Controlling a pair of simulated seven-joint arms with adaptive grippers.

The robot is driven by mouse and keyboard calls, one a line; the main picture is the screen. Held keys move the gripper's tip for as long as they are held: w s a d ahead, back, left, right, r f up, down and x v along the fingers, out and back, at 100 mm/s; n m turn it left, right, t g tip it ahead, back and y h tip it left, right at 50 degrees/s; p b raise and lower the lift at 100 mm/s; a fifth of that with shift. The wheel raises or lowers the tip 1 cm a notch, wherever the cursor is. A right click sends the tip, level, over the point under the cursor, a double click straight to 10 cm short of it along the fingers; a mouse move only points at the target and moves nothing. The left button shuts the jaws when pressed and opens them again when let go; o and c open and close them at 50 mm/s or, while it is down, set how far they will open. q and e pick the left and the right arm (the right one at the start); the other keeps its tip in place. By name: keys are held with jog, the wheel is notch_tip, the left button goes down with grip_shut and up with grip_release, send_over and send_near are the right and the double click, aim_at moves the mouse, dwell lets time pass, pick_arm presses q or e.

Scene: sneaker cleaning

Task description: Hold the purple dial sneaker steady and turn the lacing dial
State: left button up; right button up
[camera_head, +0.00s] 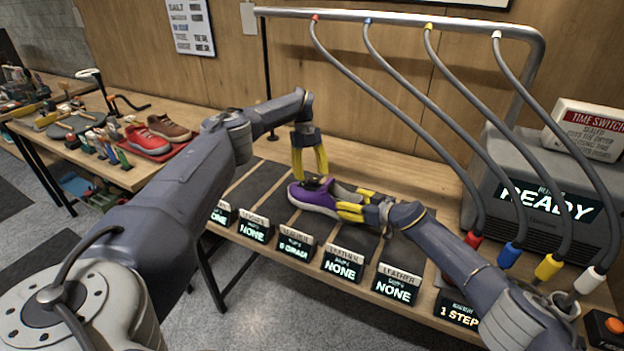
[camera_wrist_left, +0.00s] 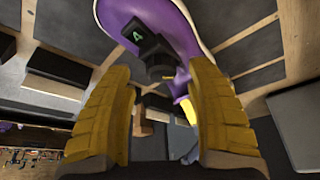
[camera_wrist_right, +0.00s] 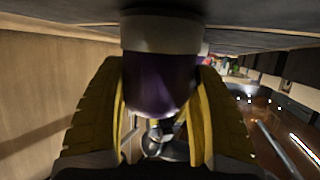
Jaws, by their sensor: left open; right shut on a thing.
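The purple sneaker (camera_head: 316,198) with a pale sole lies on a dark mat on the bench. My right gripper (camera_head: 350,207) is shut on one end of it; in the right wrist view the purple end (camera_wrist_right: 158,82) sits between the yellow fingers (camera_wrist_right: 158,115). My left gripper (camera_head: 311,168) is open, pointing down just above the sneaker. In the left wrist view the black lacing dial (camera_wrist_left: 160,62) on the sneaker (camera_wrist_left: 190,25) lies ahead of and between the open fingers (camera_wrist_left: 165,105). I cannot tell whether the fingers touch the dial.
Several signs, such as one reading NONE (camera_head: 342,266), line the bench's front edge. A metal rack (camera_head: 400,17) with hanging hoses stands behind. A grey READY machine (camera_head: 545,200) is at right.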

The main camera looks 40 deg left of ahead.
pick_arm(q)
jog(key=shift+v, duration=2.65)
jog(key=shift+a, duration=0.1)
jog(key=n+t+y, duration=0.2)
jog(key=n+y, duration=0.2)
jog(key=n, duration=0.3)
send_near(313, 179)
notch_tip(313, 179, down, 10)
jog(key=shift+a+f, duration=0.15)
jog(key=shift+f, duration=0.05)
